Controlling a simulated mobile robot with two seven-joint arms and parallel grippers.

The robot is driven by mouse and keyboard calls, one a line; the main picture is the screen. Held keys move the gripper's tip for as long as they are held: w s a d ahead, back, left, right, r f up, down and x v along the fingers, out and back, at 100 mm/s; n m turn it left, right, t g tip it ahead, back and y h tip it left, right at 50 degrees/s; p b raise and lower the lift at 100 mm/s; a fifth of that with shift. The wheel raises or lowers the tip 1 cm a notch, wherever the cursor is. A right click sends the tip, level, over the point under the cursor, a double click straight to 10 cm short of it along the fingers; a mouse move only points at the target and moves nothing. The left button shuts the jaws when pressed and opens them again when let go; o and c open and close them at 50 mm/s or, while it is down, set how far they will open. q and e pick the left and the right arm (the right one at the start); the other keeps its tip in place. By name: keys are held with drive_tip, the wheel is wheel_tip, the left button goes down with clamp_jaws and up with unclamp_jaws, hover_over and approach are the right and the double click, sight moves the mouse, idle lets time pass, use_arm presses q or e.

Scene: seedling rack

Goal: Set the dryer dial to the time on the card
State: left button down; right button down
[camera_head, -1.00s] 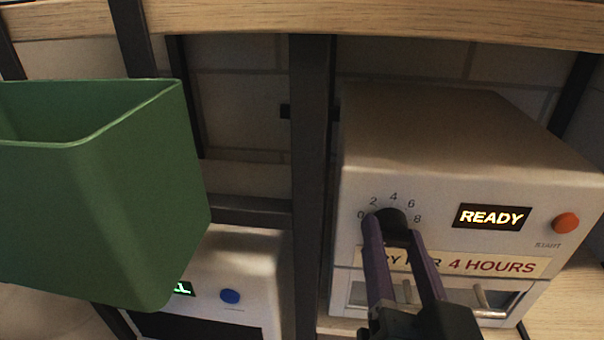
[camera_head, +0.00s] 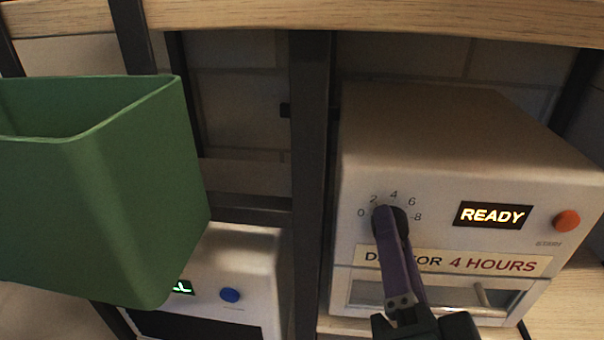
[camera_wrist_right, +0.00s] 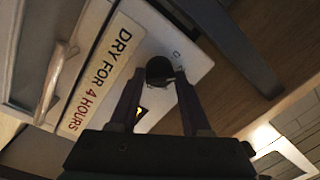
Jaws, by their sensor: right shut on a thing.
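The white dryer (camera_head: 440,130) stands at the right with a black dial (camera_head: 401,218) on its front. Numbers 0, 2, 4, 6 and 8 run in an arc above the dial. The card (camera_head: 490,263) below reads "4 HOURS" at its right, its left part half covered by my finger; in the right wrist view the card (camera_wrist_right: 103,78) reads "DRY FOR 4 HOURS". My right gripper (camera_head: 388,214) is shut on the dial, which also shows between the fingertips in the right wrist view (camera_wrist_right: 159,70). Where the dial points is hidden. My left gripper is not in view.
A lit READY display (camera_head: 492,215) and an orange start button (camera_head: 567,220) are right of the dial. The dryer door handle (camera_head: 482,294) is below. A green bin (camera_head: 110,210) fills the left, before a second machine with a blue button (camera_head: 230,295). A dark post (camera_head: 311,180) stands between.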

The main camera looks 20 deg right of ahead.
drive_tip(key=shift+f+m+h+b, duration=0.15)
drive_tip(key=shift+m+b, duration=0.15)
drive_tip(key=shift+m, duration=1.15)
drive_tip(key=shift+f+m+h+b, duration=0.1)
drive_tip(key=shift+m+h+b, duration=0.15)
drive_tip(key=shift+m, duration=1.25)
drive_tip(key=shift+f+m+h+b, duration=0.1)
drive_tip(key=shift+m+b, duration=0.25)
drive_tip(key=shift+m, duration=1.1)
drive_tip(key=c, duration=0.7)
unclamp_jaws()
drive_tip(key=o, duration=0.3)
drive_tip(key=shift+r, duration=0.1)
drive_tip(key=v, duration=1)
drive_tip(key=shift+p, duration=0.4)
